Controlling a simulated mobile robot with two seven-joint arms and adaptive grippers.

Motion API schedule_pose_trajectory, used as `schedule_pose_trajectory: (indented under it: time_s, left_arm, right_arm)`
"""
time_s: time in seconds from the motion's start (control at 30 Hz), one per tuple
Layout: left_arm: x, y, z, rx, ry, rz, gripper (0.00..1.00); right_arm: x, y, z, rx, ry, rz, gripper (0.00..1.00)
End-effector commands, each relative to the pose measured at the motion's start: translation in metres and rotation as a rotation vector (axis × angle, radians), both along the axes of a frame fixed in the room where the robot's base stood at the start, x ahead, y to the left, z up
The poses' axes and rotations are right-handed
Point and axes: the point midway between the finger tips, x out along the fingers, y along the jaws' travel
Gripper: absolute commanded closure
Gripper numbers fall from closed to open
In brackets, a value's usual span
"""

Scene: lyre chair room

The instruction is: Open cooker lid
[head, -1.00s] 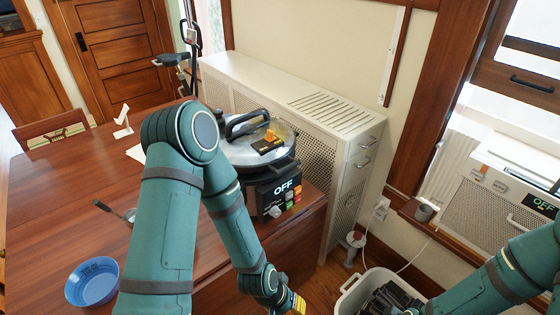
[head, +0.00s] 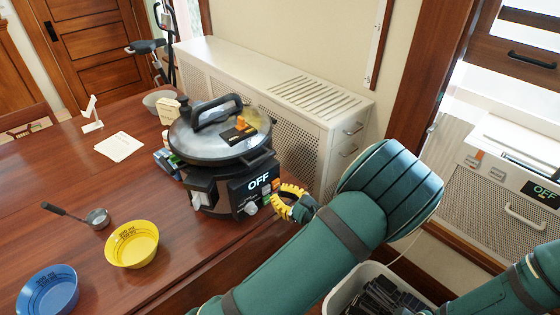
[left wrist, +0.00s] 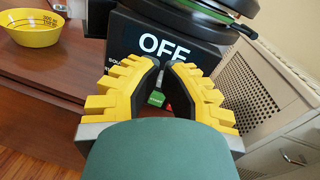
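The cooker (head: 225,150) stands on the wooden table with its round metal lid (head: 200,140) down. A dark handle (head: 217,108) arches over the lid, and an orange-and-black part sits on top. The front panel reads OFF (head: 260,182), with a knob and coloured buttons. My left gripper (head: 278,201), with yellow fingers, is just right of this panel. In the left wrist view its fingertips (left wrist: 165,66) are close together in front of the panel, with a narrow gap and nothing held. A green button (left wrist: 156,98) shows between the fingers. My right gripper is out of view.
A yellow bowl (head: 132,244), a blue bowl (head: 47,291) and a metal ladle (head: 97,218) are on the table's left part. A white radiator cabinet (head: 300,100) stands close behind the cooker. A bin (head: 340,295) with dark items is below my left arm.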

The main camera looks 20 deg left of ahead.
Motion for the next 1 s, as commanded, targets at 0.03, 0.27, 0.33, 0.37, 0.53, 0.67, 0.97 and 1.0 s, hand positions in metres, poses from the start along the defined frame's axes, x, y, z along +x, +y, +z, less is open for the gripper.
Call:
schedule_pose_trajectory:
  time_s: [0.03, 0.27, 0.33, 0.37, 0.53, 0.67, 0.97, 1.0]
  left_arm:
    - [0.010, -0.008, 0.013, 0.059, -0.025, -0.038, 1.00]
    - [0.024, -0.013, 0.038, 0.158, -0.064, -0.087, 1.00]
    - [0.027, -0.005, 0.039, 0.155, -0.064, -0.086, 1.00]
    - [0.028, -0.001, 0.040, 0.154, -0.063, -0.086, 1.00]
    - [0.038, 0.027, 0.043, 0.153, -0.062, -0.084, 1.00]
    - [0.045, 0.048, 0.046, 0.151, -0.063, -0.085, 1.00]
    - [0.055, 0.073, 0.051, 0.152, -0.062, -0.087, 1.00]
    - [0.055, 0.074, 0.051, 0.152, -0.062, -0.086, 1.00]
  right_arm:
    - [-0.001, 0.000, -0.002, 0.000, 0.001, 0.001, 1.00]
    - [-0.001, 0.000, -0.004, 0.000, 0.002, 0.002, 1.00]
    - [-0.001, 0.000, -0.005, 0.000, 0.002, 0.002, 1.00]
    - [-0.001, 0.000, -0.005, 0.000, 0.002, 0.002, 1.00]
    - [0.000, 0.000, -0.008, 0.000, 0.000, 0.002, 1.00]
    - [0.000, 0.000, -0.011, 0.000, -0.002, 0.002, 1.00]
    - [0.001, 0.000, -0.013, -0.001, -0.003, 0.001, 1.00]
    - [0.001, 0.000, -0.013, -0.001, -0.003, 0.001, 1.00]
